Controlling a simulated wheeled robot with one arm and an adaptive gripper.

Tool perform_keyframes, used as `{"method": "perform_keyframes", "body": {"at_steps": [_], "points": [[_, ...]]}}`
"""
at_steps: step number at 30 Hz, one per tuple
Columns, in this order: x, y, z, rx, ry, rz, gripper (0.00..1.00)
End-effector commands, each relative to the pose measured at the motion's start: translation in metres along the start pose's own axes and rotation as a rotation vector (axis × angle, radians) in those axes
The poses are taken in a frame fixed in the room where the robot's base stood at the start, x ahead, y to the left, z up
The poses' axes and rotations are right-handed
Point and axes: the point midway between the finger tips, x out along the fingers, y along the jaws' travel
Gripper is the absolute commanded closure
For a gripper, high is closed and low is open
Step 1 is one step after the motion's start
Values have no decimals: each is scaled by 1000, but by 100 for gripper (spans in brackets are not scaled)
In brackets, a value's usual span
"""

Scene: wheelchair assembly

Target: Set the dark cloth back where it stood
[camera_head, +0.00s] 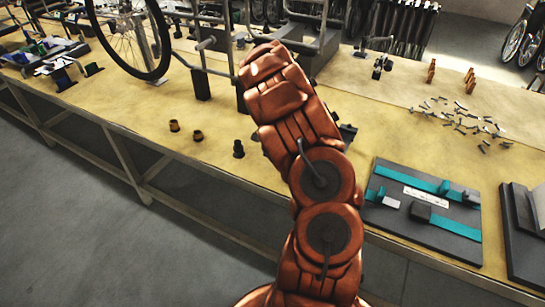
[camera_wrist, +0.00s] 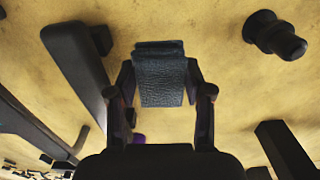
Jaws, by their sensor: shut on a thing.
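The dark cloth (camera_wrist: 160,80) shows in the wrist view as a dark blue-grey, textured, folded piece. It sits between the two fingers of my gripper (camera_wrist: 161,92), which are shut on it from left and right. Tan table surface shows around it; I cannot tell whether the cloth touches the table. In the head view my own arm hides the gripper and the cloth.
A black stepped knob (camera_wrist: 275,35) stands at the upper right of the wrist view, and a long black part (camera_wrist: 75,60) lies left. In the head view are two brown bushings (camera_head: 185,130), a bicycle-like wheel (camera_head: 128,35), a metal frame (camera_head: 205,70), scattered screws (camera_head: 462,118) and a dark board with teal strips (camera_head: 425,212).

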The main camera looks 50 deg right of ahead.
Motion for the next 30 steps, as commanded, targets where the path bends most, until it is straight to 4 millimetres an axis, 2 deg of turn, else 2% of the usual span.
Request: {"method": "perform_keyframes", "body": {"at_steps": [8,14,29,30], "points": [[22,1,0,0,1,1,97],[51,0,1,-1,-3,0,97],[59,0,0,-1,1,-1,97],[58,0,0,-1,1,-1,47]]}}
